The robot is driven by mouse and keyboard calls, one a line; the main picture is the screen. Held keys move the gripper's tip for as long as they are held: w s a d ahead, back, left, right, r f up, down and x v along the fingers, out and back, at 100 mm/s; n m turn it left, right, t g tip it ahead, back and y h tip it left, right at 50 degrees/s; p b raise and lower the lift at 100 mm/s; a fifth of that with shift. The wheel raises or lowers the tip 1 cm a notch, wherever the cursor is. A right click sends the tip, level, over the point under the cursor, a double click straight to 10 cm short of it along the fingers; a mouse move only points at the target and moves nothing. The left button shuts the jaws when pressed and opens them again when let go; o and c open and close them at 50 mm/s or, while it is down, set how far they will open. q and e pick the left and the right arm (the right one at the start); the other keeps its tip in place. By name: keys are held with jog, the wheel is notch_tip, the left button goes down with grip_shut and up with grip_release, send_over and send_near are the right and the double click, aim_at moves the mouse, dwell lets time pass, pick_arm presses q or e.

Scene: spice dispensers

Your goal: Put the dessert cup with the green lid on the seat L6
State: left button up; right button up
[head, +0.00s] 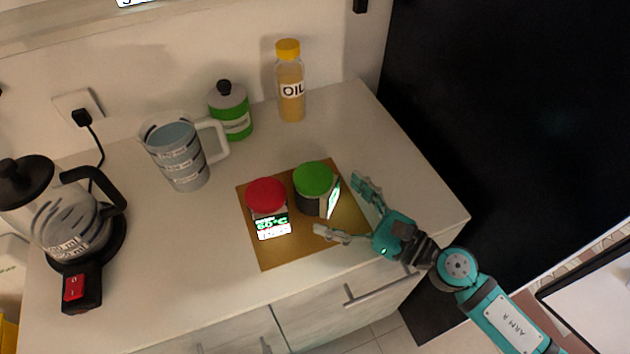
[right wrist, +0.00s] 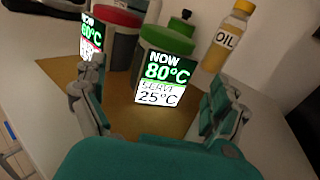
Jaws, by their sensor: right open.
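The green-lidded cup (head: 313,178) is dark and upright on a brown mat (head: 283,255). In the right wrist view the green-lidded cup (right wrist: 167,42) stands ahead, between the finger directions, its lit display reading NOW 80°C and 25°C. My right gripper (head: 340,204) is open and empty, reaching in from the right beside this cup. In the right wrist view its fingers (right wrist: 148,103) are spread short of the cup. No label L6 can be read in either view. My left gripper is not in view.
A red-lidded cup (head: 267,195) with a display stands close left of the green-lidded one. Behind are a measuring jug (head: 180,155), a green-banded jar (head: 231,112) and an oil bottle (head: 290,85). A kettle (head: 65,225) stands at left. The counter front is clear.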

aim_at(333, 196)
jog(key=shift+w+a+r+p, duration=0.25)
jog(key=shift+a+p, duration=0.05)
jog(key=p+x, duration=0.1)
jog(key=x, duration=0.2)
jog(key=shift+w+a+r+p, duration=0.15)
jog(key=shift+w+a+p, duration=0.1)
jog(key=shift+p, duration=0.15)
jog(key=shift+w+a, duration=0.2)
jog(key=shift+a, duration=0.1)
jog(key=c, duration=1.5)
jog(key=shift+c, duration=0.5)
